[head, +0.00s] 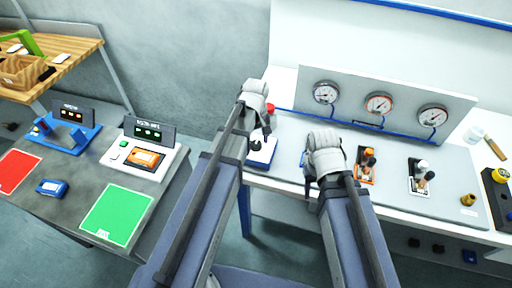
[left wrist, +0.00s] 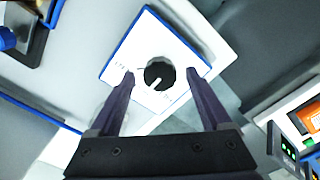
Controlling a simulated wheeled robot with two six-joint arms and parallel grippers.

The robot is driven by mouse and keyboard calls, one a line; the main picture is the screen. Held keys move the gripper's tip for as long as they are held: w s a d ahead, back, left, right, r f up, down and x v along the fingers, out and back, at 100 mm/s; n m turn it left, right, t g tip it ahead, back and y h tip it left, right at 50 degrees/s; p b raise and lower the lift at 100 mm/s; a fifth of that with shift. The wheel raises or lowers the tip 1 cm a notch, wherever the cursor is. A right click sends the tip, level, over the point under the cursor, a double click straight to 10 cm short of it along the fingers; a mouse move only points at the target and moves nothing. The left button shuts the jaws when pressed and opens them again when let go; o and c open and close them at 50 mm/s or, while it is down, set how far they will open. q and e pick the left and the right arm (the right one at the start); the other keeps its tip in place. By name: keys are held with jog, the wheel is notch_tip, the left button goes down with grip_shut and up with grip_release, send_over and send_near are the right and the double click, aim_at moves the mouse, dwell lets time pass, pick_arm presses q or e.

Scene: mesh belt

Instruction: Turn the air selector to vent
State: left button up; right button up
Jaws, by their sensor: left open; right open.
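The air selector (left wrist: 150,43) is a white plate with a blue edge and a round dark knob (left wrist: 160,74). The knob's white pointer aims to the lower left in the left wrist view; the small print on the plate is too blurred to read. My left gripper (left wrist: 160,77) is open, its fingers on either side of the knob; I cannot tell whether they touch it. In the head view the selector (head: 262,157) is partly hidden by my left gripper (head: 259,141). My right gripper (head: 308,178) is open and empty over the bench, left of the orange valve.
The white bench (head: 290,149) carries a panel with three gauges (head: 378,104), an orange valve (head: 366,164) and a black-and-white valve (head: 421,175). A red knob (head: 270,108) is behind my left gripper. A grey table (head: 75,217) with devices stands left, past a gap.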

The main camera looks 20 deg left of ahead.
pick_arm(q)
jog(key=shift+f, duration=0.3)
grip_shut()
dwell(0.6)
